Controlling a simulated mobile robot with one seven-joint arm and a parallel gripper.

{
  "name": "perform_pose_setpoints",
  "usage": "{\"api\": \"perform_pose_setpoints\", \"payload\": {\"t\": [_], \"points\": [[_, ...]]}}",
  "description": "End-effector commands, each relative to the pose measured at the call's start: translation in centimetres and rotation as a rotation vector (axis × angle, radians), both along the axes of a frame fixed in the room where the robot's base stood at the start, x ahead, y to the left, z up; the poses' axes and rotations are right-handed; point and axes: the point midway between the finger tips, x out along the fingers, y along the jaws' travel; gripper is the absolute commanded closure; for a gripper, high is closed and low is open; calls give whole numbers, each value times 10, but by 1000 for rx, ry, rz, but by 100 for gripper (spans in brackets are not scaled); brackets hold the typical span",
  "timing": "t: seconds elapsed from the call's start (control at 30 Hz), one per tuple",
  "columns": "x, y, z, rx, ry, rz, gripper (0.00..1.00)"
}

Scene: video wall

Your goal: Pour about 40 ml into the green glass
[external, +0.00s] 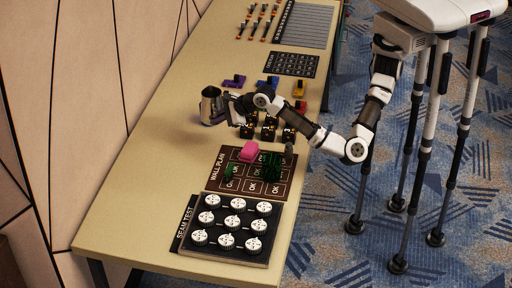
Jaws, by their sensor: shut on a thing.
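A metal jug (209,104) is upright at the left end of my arm, over the far-left part of the table. My gripper (227,104) is shut on the jug's right side; its fingers are small and partly hidden. I cannot tell whether the jug touches the tabletop. A dark green glass-like shape (271,166) is on the wall plan board, in front and to the right of the jug. A smaller green piece (230,172) is at the board's left. Which one is the green glass is hard to tell. The liquid inside the jug is not visible.
Several dark cube-like pieces (247,132) stand beneath my arm. A board of white knobs (228,241) is at the near end. Purple (234,82), blue and yellow pieces lie behind. The table's left side is clear.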

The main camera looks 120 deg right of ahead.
Motion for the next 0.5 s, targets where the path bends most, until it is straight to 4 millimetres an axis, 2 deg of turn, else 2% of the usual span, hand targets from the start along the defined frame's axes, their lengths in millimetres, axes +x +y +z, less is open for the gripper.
{"api": "perform_pose_setpoints", "payload": {"t": [0.03,0.1,0.5], "points": [[1,0,15,-1,-7,0,100],[1,0,30,1,-6,1,100],[26,30,66,7,-10,89,100]]}}
